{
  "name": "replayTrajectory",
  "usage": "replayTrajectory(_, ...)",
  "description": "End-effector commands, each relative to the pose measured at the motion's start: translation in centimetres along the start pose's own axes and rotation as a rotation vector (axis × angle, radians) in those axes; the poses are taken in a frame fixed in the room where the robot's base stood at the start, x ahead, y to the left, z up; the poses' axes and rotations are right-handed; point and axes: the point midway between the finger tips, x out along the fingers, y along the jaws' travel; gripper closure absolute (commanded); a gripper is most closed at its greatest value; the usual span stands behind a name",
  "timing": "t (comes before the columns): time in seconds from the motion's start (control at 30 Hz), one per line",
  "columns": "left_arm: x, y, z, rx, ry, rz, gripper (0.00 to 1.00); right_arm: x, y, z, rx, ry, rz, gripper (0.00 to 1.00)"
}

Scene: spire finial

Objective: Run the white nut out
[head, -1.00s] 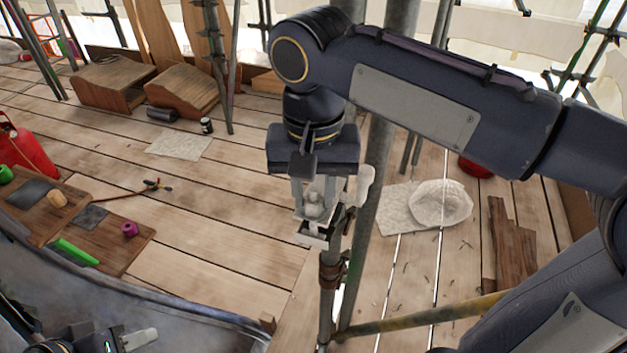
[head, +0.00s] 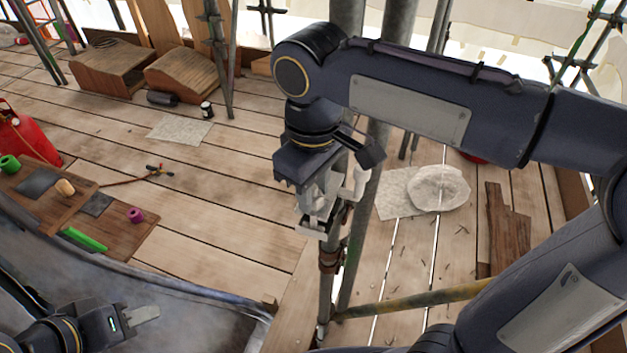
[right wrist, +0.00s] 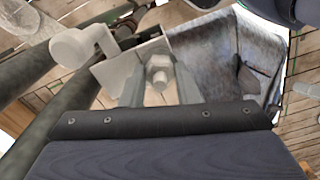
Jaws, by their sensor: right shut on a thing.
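The white nut (right wrist: 160,74) shows in the right wrist view, with a threaded stud end standing out of it, in front of a pale plate (right wrist: 128,68). My right gripper (right wrist: 160,86) has one finger on each side of the nut and is shut on it. In the head view my right gripper (head: 316,212) points down beside an upright pole, its wrist turned at an angle; the nut is hard to make out there among the pale parts. My left gripper (head: 143,314) is low at the left, away from the nut; its finger gap is unclear.
A pale knobbed arm (right wrist: 75,46) stands close to the left of my right gripper. Upright scaffold poles (head: 358,225) stand behind it, and a yellowish pole (head: 415,301) crosses low. The plank floor between is mostly clear.

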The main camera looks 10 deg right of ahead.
Motion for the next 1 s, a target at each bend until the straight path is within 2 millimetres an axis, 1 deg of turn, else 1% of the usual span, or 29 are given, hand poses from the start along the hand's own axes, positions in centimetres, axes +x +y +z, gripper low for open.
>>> replayTrajectory(0.1, -0.5, 0.2, -0.3, 0.0, 0.0, 0.0, 0.64, -0.2, 0.0, 0.0, -0.109, 0.0, 0.001, 0.94)
replayTrajectory(1.0, -2.8, 1.3, -1.4, 0.0, 0.0, 0.0, 0.64, -0.2, 0.0, 0.0, -0.964, 0.001, 0.003, 0.94)
